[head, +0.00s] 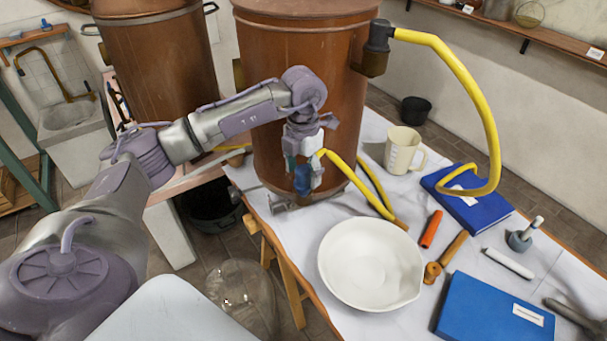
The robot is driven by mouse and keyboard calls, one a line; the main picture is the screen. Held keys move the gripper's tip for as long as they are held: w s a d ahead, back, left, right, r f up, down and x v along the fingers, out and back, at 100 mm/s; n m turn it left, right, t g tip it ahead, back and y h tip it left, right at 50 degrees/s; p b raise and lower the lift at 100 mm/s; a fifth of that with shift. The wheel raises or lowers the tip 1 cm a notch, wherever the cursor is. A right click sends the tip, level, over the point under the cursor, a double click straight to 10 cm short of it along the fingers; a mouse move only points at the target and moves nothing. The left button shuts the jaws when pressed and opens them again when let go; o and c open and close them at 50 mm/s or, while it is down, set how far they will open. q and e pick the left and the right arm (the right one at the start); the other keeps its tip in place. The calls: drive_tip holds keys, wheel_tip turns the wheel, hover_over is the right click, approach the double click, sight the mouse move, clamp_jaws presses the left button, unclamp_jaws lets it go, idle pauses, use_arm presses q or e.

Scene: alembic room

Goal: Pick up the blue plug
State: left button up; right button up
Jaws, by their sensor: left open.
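My left arm comes in from the left and reaches over the front of the large copper vessel (290,60). My left gripper (303,172) points down in front of the vessel's lower part, above the table edge, and is open. A small blue piece, which looks like the blue plug (303,181), shows right at the fingers. I cannot tell whether it is between the fingers or just behind them. The gripper hides part of it. My right gripper is not in view.
The white-covered table (297,233) holds a white bowl (370,262), a beige jug (402,150), an orange-red cylinder (431,229), blue books (492,309) and a mortar (519,241). A yellow hose (466,80) loops from the vessel. A glass vessel (243,294) stands below the table edge.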

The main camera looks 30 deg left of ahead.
use_arm(q)
drive_tip(key=shift+f, duration=0.4)
clamp_jaws()
drive_tip(key=shift+r, duration=0.15)
drive_tip(key=shift+r+b, duration=0.45)
drive_tip(key=shift+r, duration=0.15)
drive_tip(key=r, duration=0.1)
drive_tip(key=r+b, duration=0.1)
drive_tip(key=shift+d+r, duration=0.2)
drive_tip(key=shift+r, duration=0.15)
drive_tip(key=s+d+r+b, duration=0.2)
drive_tip(key=d+r, duration=0.5)
drive_tip(key=d, duration=0.4)
drive_tip(key=shift+s, duration=0.35)
